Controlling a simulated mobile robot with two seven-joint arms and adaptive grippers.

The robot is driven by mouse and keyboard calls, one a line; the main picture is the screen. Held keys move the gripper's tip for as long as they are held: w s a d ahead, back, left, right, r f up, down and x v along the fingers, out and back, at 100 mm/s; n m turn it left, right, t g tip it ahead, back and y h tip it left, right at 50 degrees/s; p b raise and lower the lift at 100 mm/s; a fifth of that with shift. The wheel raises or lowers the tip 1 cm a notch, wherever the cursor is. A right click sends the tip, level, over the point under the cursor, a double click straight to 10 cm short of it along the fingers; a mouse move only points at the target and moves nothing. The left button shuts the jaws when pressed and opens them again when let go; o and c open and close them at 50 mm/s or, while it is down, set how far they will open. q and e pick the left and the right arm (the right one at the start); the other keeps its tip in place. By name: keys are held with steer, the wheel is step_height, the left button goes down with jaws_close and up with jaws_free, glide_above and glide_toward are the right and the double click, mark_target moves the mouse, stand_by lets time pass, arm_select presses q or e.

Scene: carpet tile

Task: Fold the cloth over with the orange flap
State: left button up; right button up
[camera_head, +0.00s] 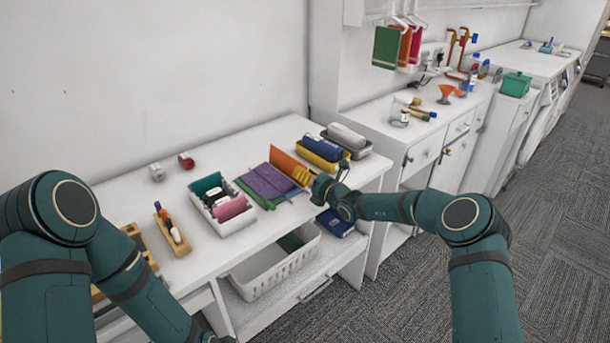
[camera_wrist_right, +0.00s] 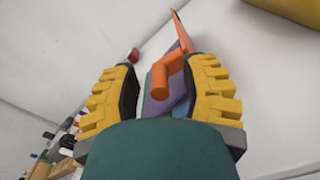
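The folding cloth (camera_head: 266,184) lies on the white table, with purple and blue panels and a green edge on its left. Its orange flap (camera_head: 287,163) stands up, tilted, along the right side. In the right wrist view the orange flap (camera_wrist_right: 181,32) has a round orange handle (camera_wrist_right: 161,82). My right gripper (camera_head: 307,178) is at the front end of the flap. In the right wrist view my right gripper (camera_wrist_right: 160,78) is open, with yellow fingers apart on either side of the handle. My left arm (camera_head: 138,285) runs out of the bottom edge; its gripper is not visible.
A white divided box (camera_head: 229,226) stands left of the cloth. A yellow bin (camera_head: 318,160) and a grey bin (camera_head: 353,148) stand close at its right. A white basket (camera_head: 270,280) is on the shelf below. Table behind the cloth is mostly clear.

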steer(key=shift+s, duration=0.1)
steer(key=v, duration=1.2)
steer(key=shift+c, duration=0.4)
